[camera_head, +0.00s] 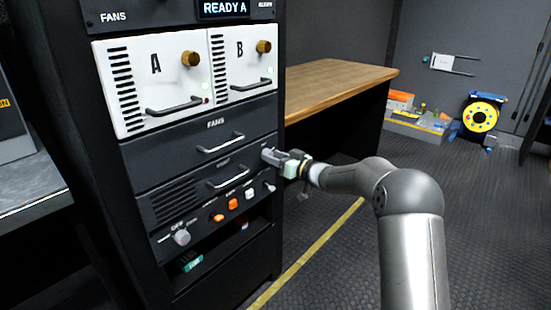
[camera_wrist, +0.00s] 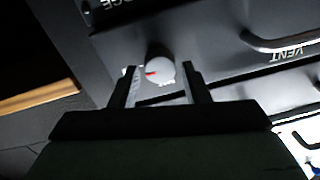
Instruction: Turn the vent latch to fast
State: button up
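The vent latch, a round pale knob (camera_wrist: 160,71) with a red mark pointing left in the picture, is on the dark VENT drawer front (camera_wrist: 225,50), which appears upside down in the wrist view. Small lettering beside the knob is too small to read. My gripper (camera_head: 272,157) is at the right end of the VENT drawer in the head view and hides the knob there. In the wrist view its two fingers are apart, one on each side of the knob. Gaps show between the fingers and the knob, so it is not gripped.
The VENT drawer handle (camera_head: 228,177) is left of my gripper, with the FANS drawer handle (camera_head: 220,142) above. Below is a panel with a round knob (camera_head: 182,237) and orange switches (camera_head: 233,204). A wooden bench (camera_head: 335,85) stands right of the rack. The floor at right is mostly clear.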

jog(key=c, duration=0.6)
jog(key=shift+n, duration=0.3)
jog(key=shift+s+a+n+h+b, duration=0.15)
jog(key=shift+n+b, duration=1.65)
jog(key=shift+n, duration=2.4)
jog(key=shift+s+d+n+h+b, duration=0.1)
jog(key=shift+n+h+b, duration=0.15)
jog(key=shift+n+b, duration=2.75)
jog(key=n+p, duration=0.2)
jog(key=shift+n, duration=0.4)
jog(key=shift+w, duration=0.1)
